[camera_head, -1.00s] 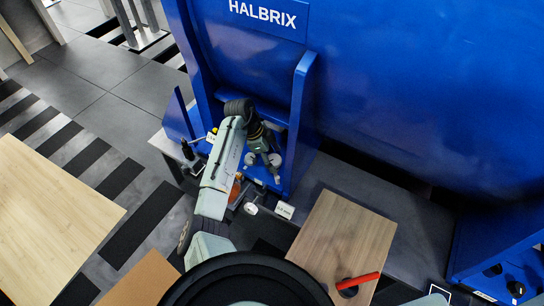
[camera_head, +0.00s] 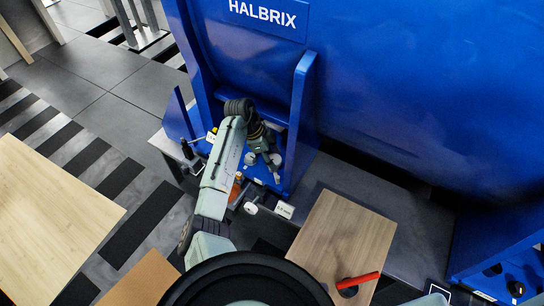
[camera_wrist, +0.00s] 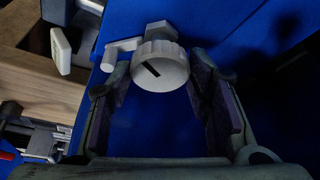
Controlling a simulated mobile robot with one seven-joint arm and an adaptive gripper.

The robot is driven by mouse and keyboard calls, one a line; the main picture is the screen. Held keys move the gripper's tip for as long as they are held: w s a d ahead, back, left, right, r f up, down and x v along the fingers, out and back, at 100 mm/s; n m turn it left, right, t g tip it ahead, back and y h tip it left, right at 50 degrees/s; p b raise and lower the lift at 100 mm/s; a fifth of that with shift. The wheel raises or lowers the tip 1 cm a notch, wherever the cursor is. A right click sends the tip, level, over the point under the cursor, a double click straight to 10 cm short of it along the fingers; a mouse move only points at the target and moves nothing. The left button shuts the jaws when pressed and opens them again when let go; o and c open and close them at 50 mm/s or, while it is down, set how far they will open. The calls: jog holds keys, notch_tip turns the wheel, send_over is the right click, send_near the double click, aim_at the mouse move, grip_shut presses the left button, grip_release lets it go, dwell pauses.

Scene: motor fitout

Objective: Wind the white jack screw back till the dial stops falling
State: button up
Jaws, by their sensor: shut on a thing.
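The white jack screw (camera_wrist: 163,70) shows in the wrist view as a ribbed round knob with a black line on its face. A hex head and a white crank-like piece lie behind it. My gripper (camera_wrist: 158,62) has one finger on each side of the knob and is shut on it. In the head view, my gripper (camera_head: 263,160) is at the foot of the blue motor (camera_head: 410,110), between two upright blue plates. The knob is too small and covered there to read its mark. I cannot make out a dial face in either view.
A wooden board (camera_head: 340,235) with a red-handled tool (camera_head: 358,282) lies right of my arm. A small white tag (camera_head: 284,210) and a white round part (camera_head: 250,208) are near the mount. A pale wooden table (camera_head: 50,220) stands at left. The upright blue plate (camera_head: 301,115) closely borders my gripper.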

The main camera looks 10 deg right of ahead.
jog(key=shift+s, duration=0.1)
jog(key=n+p, duration=0.1)
jog(key=n+t+p, duration=0.1)
jog(key=n+p, duration=0.1)
jog(key=shift+s+r, duration=0.15)
jog(key=shift+r, duration=0.05)
jog(key=n+t+p, duration=0.1)
jog(key=n, duration=0.1)
jog(key=n+p, duration=0.2)
jog(key=shift+s+d+n+t, duration=0.1)
jog(key=shift+n+t, duration=0.2)
jog(key=shift+t, duration=0.1)
jog(key=n+t+y+p, duration=0.1)
jog(key=n+p, duration=0.2)
jog(key=n, duration=0.1)
jog(key=shift+s, duration=0.1)
jog(key=shift+d+f+n+t+y+p, duration=0.1)
jog(key=shift+n+t+y+p, duration=0.2)
jog(key=shift+n+p, duration=0.5)
jog(key=shift+f+n+t+y+p, duration=0.15)
jog(key=shift+n+t+p, duration=0.25)
jog(key=shift+n, duration=0.8)
jog(key=shift+r, duration=0.1)
jog(key=o, duration=1.1)
jog(key=shift+o, duration=0.2)
